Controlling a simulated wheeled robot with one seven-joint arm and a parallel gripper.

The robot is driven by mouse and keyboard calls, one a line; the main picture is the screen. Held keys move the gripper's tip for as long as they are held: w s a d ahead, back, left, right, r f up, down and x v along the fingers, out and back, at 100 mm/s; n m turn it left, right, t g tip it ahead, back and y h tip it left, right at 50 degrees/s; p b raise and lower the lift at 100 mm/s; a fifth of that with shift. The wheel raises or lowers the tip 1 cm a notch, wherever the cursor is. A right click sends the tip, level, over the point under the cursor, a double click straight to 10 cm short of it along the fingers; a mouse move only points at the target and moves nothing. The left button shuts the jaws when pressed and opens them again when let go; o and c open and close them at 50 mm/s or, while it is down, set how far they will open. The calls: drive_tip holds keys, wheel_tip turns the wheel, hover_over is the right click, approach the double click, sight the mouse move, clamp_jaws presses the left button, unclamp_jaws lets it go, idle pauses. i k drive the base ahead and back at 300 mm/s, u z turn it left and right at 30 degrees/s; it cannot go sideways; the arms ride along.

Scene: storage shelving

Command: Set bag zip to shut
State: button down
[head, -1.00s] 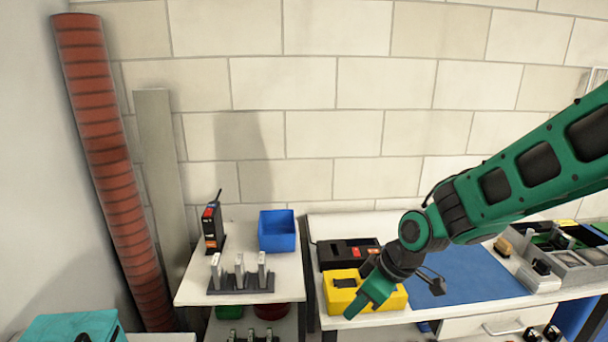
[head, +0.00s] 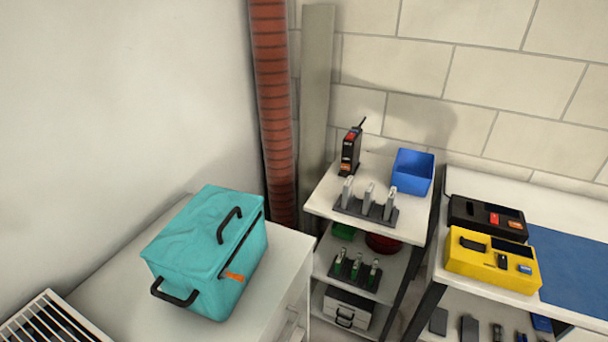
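A teal bag (head: 200,255) with black handles stands upright on a white cabinet (head: 284,262) at the lower left of the head view. A dark zip line (head: 240,246) runs along its right-facing side, with an orange zip pull (head: 235,277) near that line's lower, nearer end. I cannot tell from here whether the zip is open or shut. My gripper and arm are outside the view now.
A shelf unit (head: 330,205) bears a blue bin (head: 412,171), a black radio-like device (head: 350,150) and a rack (head: 366,208). A yellow case (head: 492,262) sits on the bench at right. A red ribbed pipe (head: 272,110) stands behind. A slatted vent (head: 48,322) is at lower left.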

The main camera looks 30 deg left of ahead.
sight(226, 272)
drive_tip(key=u, duration=1.9)
